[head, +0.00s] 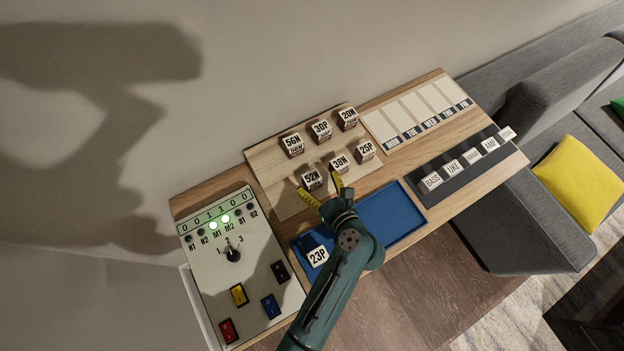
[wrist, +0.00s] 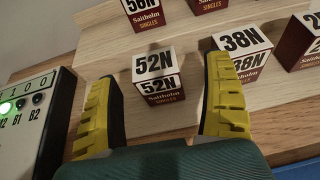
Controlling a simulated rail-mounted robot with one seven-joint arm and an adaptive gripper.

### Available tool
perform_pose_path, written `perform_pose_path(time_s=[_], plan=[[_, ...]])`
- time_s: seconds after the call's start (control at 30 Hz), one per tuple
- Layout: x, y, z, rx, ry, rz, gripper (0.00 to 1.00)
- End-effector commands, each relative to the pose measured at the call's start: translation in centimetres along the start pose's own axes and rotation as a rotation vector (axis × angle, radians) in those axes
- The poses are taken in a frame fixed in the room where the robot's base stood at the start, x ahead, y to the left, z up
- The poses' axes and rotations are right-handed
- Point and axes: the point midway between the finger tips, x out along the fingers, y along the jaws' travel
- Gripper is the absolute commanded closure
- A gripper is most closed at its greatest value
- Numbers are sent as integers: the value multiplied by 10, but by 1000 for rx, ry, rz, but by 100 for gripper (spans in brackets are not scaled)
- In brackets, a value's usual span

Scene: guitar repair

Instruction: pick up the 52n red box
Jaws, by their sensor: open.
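The 52N box (head: 312,180) is a small box with a white top and dark red lower sides. It stands upright on the light wooden board. In the wrist view the 52N box (wrist: 158,76) shows its label twice, with "Saitholm Singles" on red below. My gripper (head: 324,191) has yellow fingers spread apart, one on each side of the 52N box. In the wrist view my gripper (wrist: 166,105) is open, and the box lies just beyond and between the fingertips. No contact shows.
The 38N box (head: 339,164) stands close to the right finger. The 56N, 30P, 20N and 25P boxes share the board (head: 280,200). A blue tray (head: 408,222) holds the 23P box (head: 318,256). A switch panel (head: 205,265) is at left.

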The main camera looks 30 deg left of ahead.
Motion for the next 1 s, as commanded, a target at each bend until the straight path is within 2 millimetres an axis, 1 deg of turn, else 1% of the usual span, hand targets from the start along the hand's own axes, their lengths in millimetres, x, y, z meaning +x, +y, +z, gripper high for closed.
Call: perform_pose_path(time_s=[0.2,0.3,0.4,0.57,0.6,0.67,0.8,0.97,1.0], plan=[[36,6,1,-3,0,5,17],[49,5,1,-2,1,2,17],[54,5,2,-1,2,1,17],[53,5,2,0,1,0,17],[53,5,2,0,1,0,21],[53,5,2,0,1,0,33],[53,5,2,0,1,0,60],[53,5,2,0,1,0,90],[53,4,3,-1,0,0,92]])
